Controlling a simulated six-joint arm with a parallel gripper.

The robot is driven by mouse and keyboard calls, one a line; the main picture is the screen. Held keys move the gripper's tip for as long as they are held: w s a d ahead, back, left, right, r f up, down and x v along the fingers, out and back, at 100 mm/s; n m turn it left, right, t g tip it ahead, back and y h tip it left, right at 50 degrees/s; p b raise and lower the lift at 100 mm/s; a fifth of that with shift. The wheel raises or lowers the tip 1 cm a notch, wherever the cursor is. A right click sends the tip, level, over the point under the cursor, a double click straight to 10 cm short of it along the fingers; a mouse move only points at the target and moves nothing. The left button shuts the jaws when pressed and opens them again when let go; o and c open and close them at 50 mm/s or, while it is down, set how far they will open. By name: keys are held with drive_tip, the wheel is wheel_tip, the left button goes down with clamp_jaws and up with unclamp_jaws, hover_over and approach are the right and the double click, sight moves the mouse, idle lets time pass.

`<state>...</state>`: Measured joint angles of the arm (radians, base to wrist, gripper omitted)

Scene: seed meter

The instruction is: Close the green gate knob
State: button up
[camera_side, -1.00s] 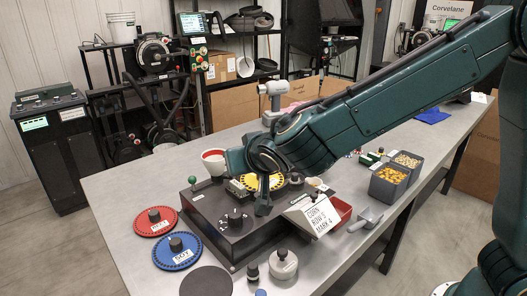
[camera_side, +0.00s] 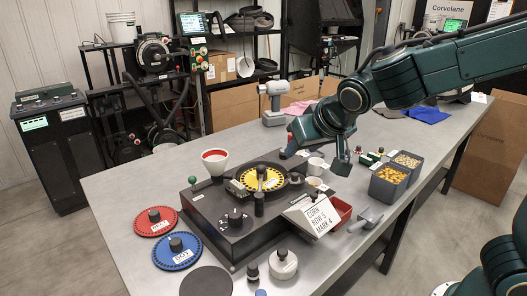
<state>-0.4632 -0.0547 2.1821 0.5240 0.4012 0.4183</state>
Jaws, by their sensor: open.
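The green gate knob (camera_side: 193,180) is a small green ball on a short stem at the back left corner of the black meter box (camera_side: 232,232). The box carries a yellow seed plate (camera_side: 262,178) and a black dial (camera_side: 235,218). My gripper (camera_side: 318,158) is open and empty, above the table behind the box's right side. It is well to the right of the green knob and touches nothing that I can see. The knob is in clear view.
Red (camera_side: 155,222) and blue (camera_side: 177,252) discs lie left of the box. A sign card (camera_side: 312,214), a red tray (camera_side: 341,212) and grey seed bins (camera_side: 388,184) stand to the right.

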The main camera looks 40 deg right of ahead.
sight(192, 178)
drive_tip(key=shift+s+d+r, duration=0.2)
drive_tip(key=shift+s+d, duration=0.4)
drive_tip(key=shift+s, duration=0.25)
drive_tip(key=w+a+f, duration=0.1)
drive_tip(key=w+a, duration=0.1)
drive_tip(key=a, duration=0.1)
drive_tip(key=w+a+f+t, duration=0.1)
drive_tip(key=w+a, duration=0.2)
drive_tip(key=w+a+f+t+h, duration=0.1)
drive_tip(key=w+a, duration=0.2)
drive_tip(key=shift+w+f, duration=0.1)
drive_tip(key=shift+f, duration=0.3)
drive_tip(key=w+a+f+t, duration=0.3)
drive_tip(key=a+f, duration=0.1)
drive_tip(key=a, duration=0.6)
drive_tip(key=shift+a+n, duration=0.15)
drive_tip(key=shift+n, duration=0.15)
drive_tip(key=shift+w+f, duration=0.1)
drive_tip(key=x, duration=1.3)
drive_tip(key=shift+w, duration=0.25)
